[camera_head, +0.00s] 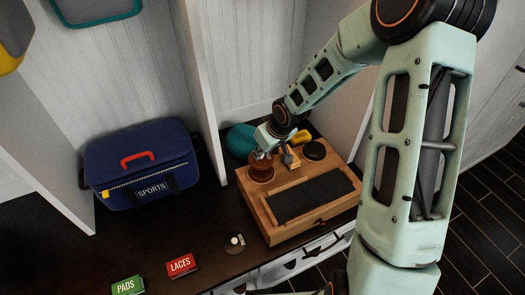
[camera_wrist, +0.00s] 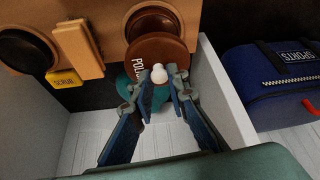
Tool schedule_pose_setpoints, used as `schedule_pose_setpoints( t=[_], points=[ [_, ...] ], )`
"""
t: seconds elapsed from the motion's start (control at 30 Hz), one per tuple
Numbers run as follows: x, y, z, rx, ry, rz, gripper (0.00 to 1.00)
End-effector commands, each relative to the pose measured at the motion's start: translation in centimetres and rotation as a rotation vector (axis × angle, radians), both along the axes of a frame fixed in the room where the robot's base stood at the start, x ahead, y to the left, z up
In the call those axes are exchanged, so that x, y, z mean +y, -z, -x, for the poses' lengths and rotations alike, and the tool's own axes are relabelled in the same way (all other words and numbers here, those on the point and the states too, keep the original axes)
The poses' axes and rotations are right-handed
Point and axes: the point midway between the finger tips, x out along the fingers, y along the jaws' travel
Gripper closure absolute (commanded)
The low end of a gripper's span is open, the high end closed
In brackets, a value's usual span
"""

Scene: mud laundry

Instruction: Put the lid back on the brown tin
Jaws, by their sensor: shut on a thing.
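My gripper (camera_head: 264,153) is shut on the white knob (camera_wrist: 158,74) of a round brown lid. The brown lid (camera_wrist: 152,55) has pale lettering, partly readable as "POL". The brown tin (camera_wrist: 151,18) sits in a round hole of the wooden box, partly hidden behind the lid in the wrist view. In the head view the brown lid (camera_head: 261,166) is over the tin's place at the box's left corner. I cannot tell whether lid and tin touch.
The wooden box (camera_head: 285,233) also holds a black round tin (camera_head: 314,150), a wooden brush (camera_head: 290,158) and a yellow sponge (camera_head: 302,135). A teal object (camera_head: 240,139) is behind. A dark disc with a white knob (camera_head: 235,240), red and green boxes and a blue sports bag (camera_head: 145,165) are left.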

Motion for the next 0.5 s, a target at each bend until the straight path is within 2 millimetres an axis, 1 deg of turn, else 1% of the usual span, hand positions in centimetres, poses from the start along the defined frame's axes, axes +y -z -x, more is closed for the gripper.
schedule_pose_setpoints(
  t=[0.03, 0.3, 0.5],
  points=[
    [0.0, 0.8, 0.0, 0.000, 0.000, 0.000, 0.99],
    [0.0, 3.6, 0.0, 0.001, -0.001, 0.001, 0.99],
    [0.0, 5.0, 0.0, 0.001, -0.001, 0.001, 0.99]
  ],
)
